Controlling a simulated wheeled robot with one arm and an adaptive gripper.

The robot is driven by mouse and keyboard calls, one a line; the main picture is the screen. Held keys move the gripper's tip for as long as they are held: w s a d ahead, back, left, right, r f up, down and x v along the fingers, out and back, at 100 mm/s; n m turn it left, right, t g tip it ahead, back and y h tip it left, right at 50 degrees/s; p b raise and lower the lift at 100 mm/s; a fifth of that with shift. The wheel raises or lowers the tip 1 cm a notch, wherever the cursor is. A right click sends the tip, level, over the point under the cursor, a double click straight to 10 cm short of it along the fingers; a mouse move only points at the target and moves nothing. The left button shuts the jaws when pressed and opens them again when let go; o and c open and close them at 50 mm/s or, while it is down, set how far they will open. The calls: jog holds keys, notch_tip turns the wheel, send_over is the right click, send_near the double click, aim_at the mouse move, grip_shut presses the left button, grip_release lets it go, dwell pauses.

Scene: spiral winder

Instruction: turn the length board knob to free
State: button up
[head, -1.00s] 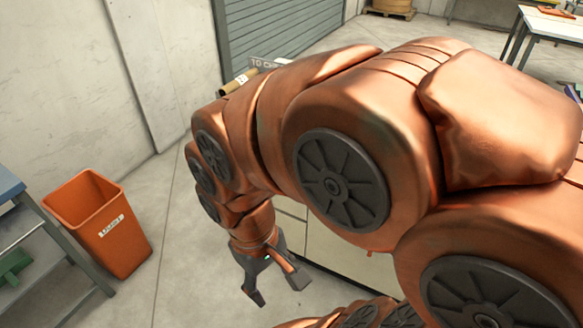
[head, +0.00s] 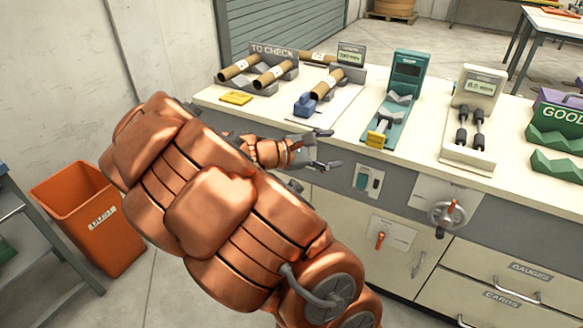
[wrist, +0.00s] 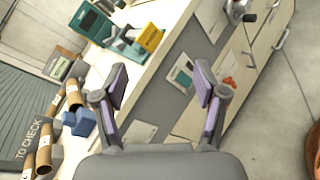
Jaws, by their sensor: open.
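My gripper (head: 328,149) is open and empty, in front of the bench's front edge. In the wrist view its two fingers (wrist: 160,72) stand wide apart with nothing between them. A red-orange knob (head: 380,238) sits on a pale plate on the bench front, below and right of my gripper. It also shows in the wrist view (wrist: 229,82), beyond the right finger. No readable label shows which control is the length board knob, and the marks on the plate are too small to read.
On the bench top (head: 262,112) are a TO CHECK rack (head: 272,52) with tubes, a blue block (head: 306,104), a teal device (head: 408,75) with a yellow block, and a white device (head: 478,90). An orange bin (head: 108,245) stands left.

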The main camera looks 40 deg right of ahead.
jog(key=w+d+f+n+t+h+b, duration=0.25)
jog(key=w+f+n+t+b, duration=0.6)
jog(key=w+f+n, duration=1.05)
jog(key=shift+w+d+f+m+t+p, duration=0.3)
jog(key=shift+w+d+f+m, duration=0.3)
jog(key=shift+d, duration=0.65)
jog(key=shift+w+d+f+m+t+p, duration=0.25)
jog(key=shift+w+d+f+m, duration=0.15)
jog(key=shift+w+d, duration=0.65)
jog(key=shift+w+d+f+m+t+p, duration=0.25)
jog(key=shift+w+d+f+m, duration=0.25)
jog(key=shift+d, duration=0.95)
jog(key=c, duration=1.1)
jog(key=shift+c, duration=0.2)
